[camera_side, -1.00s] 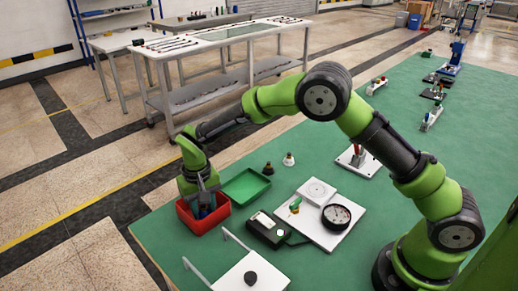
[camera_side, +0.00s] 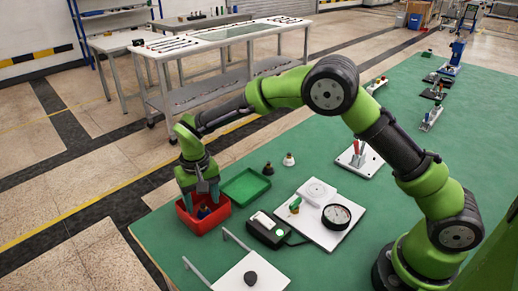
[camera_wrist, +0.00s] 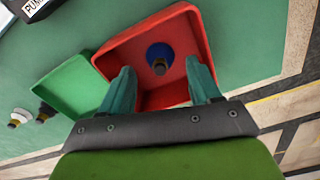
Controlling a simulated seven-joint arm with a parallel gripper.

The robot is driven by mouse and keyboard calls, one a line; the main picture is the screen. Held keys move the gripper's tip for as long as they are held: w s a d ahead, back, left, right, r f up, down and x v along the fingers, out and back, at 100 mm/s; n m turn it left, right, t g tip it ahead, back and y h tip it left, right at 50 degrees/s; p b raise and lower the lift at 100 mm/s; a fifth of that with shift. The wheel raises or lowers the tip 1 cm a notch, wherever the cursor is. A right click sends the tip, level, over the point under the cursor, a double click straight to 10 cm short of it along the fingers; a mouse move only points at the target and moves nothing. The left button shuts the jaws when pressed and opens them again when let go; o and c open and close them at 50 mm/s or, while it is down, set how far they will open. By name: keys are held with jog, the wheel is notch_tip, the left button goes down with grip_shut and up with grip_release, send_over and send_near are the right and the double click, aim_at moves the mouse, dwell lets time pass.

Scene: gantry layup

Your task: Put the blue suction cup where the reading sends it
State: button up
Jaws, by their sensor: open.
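The blue suction cup (camera_wrist: 159,55) lies inside the red tray (camera_wrist: 134,51), with its dark fitting facing up in the wrist view. In the side view the cup (camera_side: 204,212) shows as a small blue patch within the red tray (camera_side: 213,222). My gripper (camera_wrist: 163,74) is open and empty above the tray, its two teal fingers apart on the near side of the cup. A gauge (camera_side: 336,216) with a round white dial sits on a white plate (camera_side: 322,240); its needle is too small to read. A green tray (camera_side: 246,186) stands beside the red one.
Two other suction cups, one dark (camera_side: 268,169) and one white (camera_side: 289,160), stand behind the green tray. A dark boxy device (camera_side: 266,230) sits right of the red tray. A white board with a handle and black knob (camera_side: 250,278) is in front.

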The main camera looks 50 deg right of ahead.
aim_at(205, 205)
notch_tip(205, 205, up, 10)
jog(key=s+d+r+t+y, duration=0.1)
jog(key=s+d+r+t, duration=0.1)
jog(key=s+d+r, duration=0.65)
jog(key=s+d+r+t, duration=0.1)
jog(key=s+d+t, duration=0.1)
jog(key=s, duration=0.6)
jog(key=s+d+r+t+y, duration=0.1)
jog(key=s+d+t, duration=0.2)
jog(key=s, duration=0.5)
jog(key=shift+d+r+m, duration=0.15)
jog(key=shift+d+m, duration=0.25)
jog(key=shift+d, duration=0.25)
